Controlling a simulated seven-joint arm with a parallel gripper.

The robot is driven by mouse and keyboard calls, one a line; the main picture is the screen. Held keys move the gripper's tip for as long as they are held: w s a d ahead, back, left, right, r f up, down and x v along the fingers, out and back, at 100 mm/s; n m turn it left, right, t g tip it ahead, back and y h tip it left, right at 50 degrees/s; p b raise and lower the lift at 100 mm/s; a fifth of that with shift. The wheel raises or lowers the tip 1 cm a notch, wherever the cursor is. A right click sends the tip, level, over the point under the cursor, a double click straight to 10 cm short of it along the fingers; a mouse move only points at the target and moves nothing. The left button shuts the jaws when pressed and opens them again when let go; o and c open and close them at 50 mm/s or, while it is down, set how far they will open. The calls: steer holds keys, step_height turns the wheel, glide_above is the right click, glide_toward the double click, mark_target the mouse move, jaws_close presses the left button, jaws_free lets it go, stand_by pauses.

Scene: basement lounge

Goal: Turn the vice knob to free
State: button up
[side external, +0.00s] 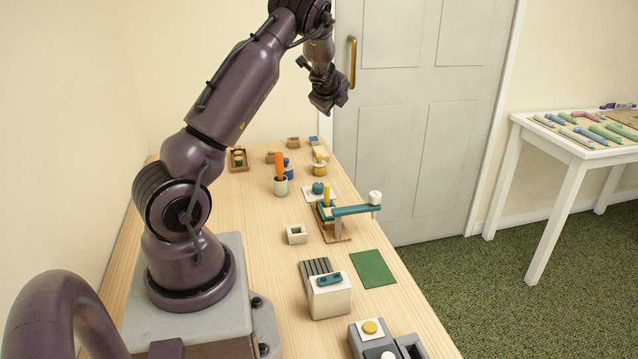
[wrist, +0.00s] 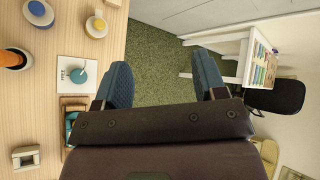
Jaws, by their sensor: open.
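The teal knob (side external: 318,188) sits on a white plate in the middle of the table, behind the teal vice-like fixture (side external: 350,210) on a wooden base. In the wrist view the knob (wrist: 79,77) is left of my fingers, on the white plate (wrist: 88,61) with the word FREE at its left side. I cannot tell which way the knob points. My gripper (side external: 327,104) is high above the table's far part, well clear of the knob. Its fingers (wrist: 161,62) are spread and empty, with green carpet showing between them.
An orange-handled tool in a white cup (side external: 280,182) and a yellow-and-white knobbed piece (side external: 319,166) stand near the knob. A white box (side external: 328,295) and a green mat (side external: 372,268) lie in front. A door (side external: 410,120) stands behind the table's right edge.

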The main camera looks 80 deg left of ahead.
step_height(320, 180, down, 7)
steer(key=a+m+h, duration=0.3)
steer(key=m, duration=0.6)
steer(key=m+g+h, duration=0.5)
steer(key=m+h, duration=0.1)
steer(key=m, duration=0.4)
glide_toward(319, 185)
steer(key=f, duration=0.9)
steer(key=shift+a, duration=0.4)
steer(key=c, duration=0.9)
